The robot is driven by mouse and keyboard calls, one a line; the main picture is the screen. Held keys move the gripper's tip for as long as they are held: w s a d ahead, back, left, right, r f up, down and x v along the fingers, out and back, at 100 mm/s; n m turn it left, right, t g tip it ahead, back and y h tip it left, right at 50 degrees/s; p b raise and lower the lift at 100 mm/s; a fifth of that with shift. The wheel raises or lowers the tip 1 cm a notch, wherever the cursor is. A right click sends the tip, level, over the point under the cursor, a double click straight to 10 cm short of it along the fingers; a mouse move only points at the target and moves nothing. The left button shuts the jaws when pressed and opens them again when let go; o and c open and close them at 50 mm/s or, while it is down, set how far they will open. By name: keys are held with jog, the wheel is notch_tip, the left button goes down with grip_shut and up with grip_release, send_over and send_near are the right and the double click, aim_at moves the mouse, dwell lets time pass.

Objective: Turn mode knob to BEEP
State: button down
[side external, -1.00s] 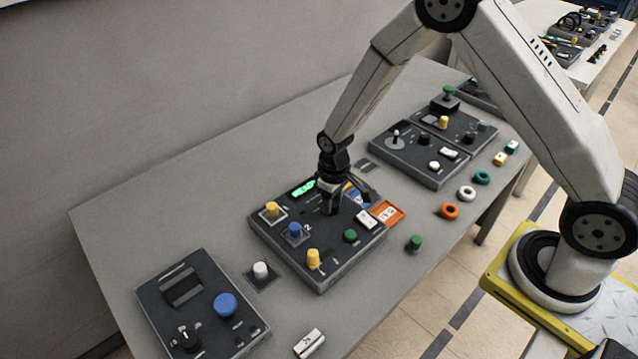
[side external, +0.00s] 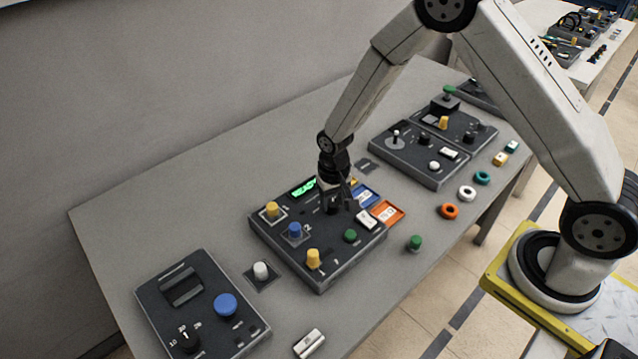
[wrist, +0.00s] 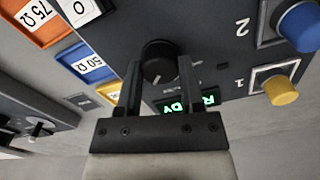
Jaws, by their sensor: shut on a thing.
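The mode knob (wrist: 158,62) is a round black knob with a pale pointer line on the central panel, seen in the wrist view. My gripper (wrist: 158,70) points down at the panel with a finger on each side of the knob, shut on it. In the side external view my gripper (side external: 336,208) stands over the central panel (side external: 318,272) and mostly hides the knob. The labels around the knob are too small to read. A green lit display (side external: 304,188) reads READY beside the knob.
Another panel (side external: 202,300) lies at front left. Bare table lies behind the panel.

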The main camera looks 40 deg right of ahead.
aim_at(334, 202)
jog(key=shift+c, duration=1.1)
grip_release()
jog(key=shift+r, duration=0.1)
jog(key=shift+r, duration=3.85)
jog(key=shift+s+r, duration=0.1)
jog(key=shift+s+d+r, duration=0.1)
jog(key=shift+s+r, duration=0.05)
jog(key=shift+r, duration=0.05)
jog(key=s+d+r+n+t, duration=0.1)
jog(key=s+d+r, duration=0.1)
jog(key=s, duration=0.5)
jog(key=s+d+r+n+t, duration=0.1)
jog(key=s+r+n, duration=0.1)
jog(key=s+r, duration=0.3)
jog(key=shift+s+d+r+t, duration=0.2)
jog(key=shift+s+d+t, duration=0.15)
jog(key=shift+s, duration=0.7)
